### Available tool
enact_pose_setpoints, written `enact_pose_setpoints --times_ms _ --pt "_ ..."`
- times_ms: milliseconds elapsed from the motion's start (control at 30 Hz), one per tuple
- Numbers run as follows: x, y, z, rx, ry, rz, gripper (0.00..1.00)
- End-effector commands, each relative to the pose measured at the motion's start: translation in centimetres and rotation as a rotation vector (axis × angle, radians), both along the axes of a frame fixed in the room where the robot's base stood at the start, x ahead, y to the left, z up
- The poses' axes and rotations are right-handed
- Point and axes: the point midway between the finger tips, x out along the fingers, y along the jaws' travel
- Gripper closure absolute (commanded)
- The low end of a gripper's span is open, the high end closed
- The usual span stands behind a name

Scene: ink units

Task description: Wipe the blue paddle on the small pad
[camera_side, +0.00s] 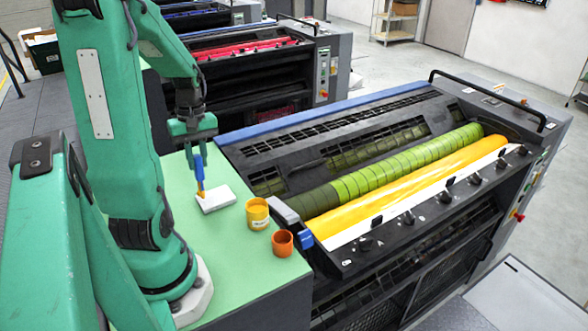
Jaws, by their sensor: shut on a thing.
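My gripper (194,143) points down over the green table top and is shut on the blue paddle (199,170). The paddle hangs upright, with yellow-orange ink on its lower end. That lower end is at the left edge of the small white pad (216,198). I cannot tell whether it touches the pad or is just above it. The pad lies flat on the table.
A yellow ink can (257,219) and an orange-brown cup (282,243) stand on the green table (232,250), right of and nearer than the pad. The printing unit (365,140) with yellow and green rollers borders the table on the right.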

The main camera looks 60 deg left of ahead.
Motion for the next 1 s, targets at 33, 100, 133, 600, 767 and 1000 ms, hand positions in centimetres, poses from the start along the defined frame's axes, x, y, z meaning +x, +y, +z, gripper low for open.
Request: enact_pose_setpoints --times_ms 33,100,133,600,767,1000 --pt "0.00 0.00 -0.01 0.000 0.000 0.000 1.00" --pt "0.00 0.00 0.00 0.000 0.000 0.000 1.00" --pt "0.00 0.00 0.00 0.000 0.000 0.000 1.00" --pt "0.00 0.00 -0.05 0.000 0.000 0.000 1.00" --pt "-0.01 -0.01 -0.23 -0.001 0.000 0.000 1.00" --pt "0.00 0.00 -0.53 -0.001 0.000 0.000 1.00"
